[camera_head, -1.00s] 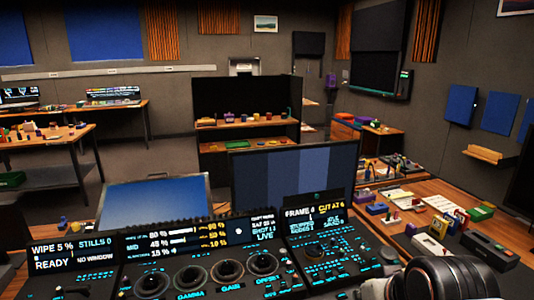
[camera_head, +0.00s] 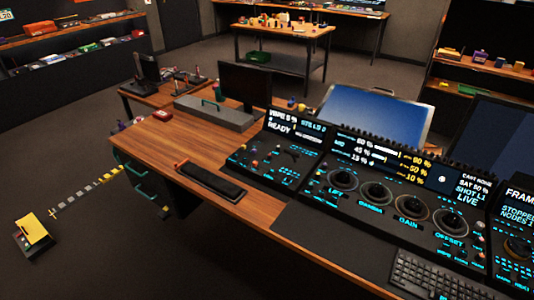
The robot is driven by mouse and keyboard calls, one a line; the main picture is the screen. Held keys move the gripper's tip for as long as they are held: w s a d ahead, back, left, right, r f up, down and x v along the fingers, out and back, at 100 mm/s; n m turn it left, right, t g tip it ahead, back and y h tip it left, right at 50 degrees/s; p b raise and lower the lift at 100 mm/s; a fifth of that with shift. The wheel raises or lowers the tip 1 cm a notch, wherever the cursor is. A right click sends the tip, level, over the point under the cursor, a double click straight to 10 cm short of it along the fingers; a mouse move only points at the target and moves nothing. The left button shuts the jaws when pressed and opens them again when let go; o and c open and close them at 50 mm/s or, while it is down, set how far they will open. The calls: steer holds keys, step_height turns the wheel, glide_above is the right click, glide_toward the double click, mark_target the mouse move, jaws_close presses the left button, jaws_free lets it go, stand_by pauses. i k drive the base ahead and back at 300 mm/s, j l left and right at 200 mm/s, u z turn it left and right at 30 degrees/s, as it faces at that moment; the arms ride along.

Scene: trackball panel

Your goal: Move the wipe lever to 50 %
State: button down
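The trackball panel (camera_head: 362,210) stands on the wooden desk, running toward the lower right. Its left section (camera_head: 268,165) has a small display (camera_head: 290,125) reading WIPE 5 % and READY. Below that display are small knobs, buttons and a dark curved control; which of these is the wipe lever is too small to tell. My gripper is not in view, so its opening and its place relative to the lever do not show.
The wooden desk (camera_head: 165,150) is partly bare left of the panel, with a dark keypad-like slab (camera_head: 211,181) on it. A grey case (camera_head: 215,113) stands at the desk's back. A keyboard (camera_head: 432,278) lies at the front right. A yellow-topped box (camera_head: 34,232) is on open floor.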

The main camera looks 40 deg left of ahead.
mark_target(295, 155)
steer(key=u, duration=1.5)
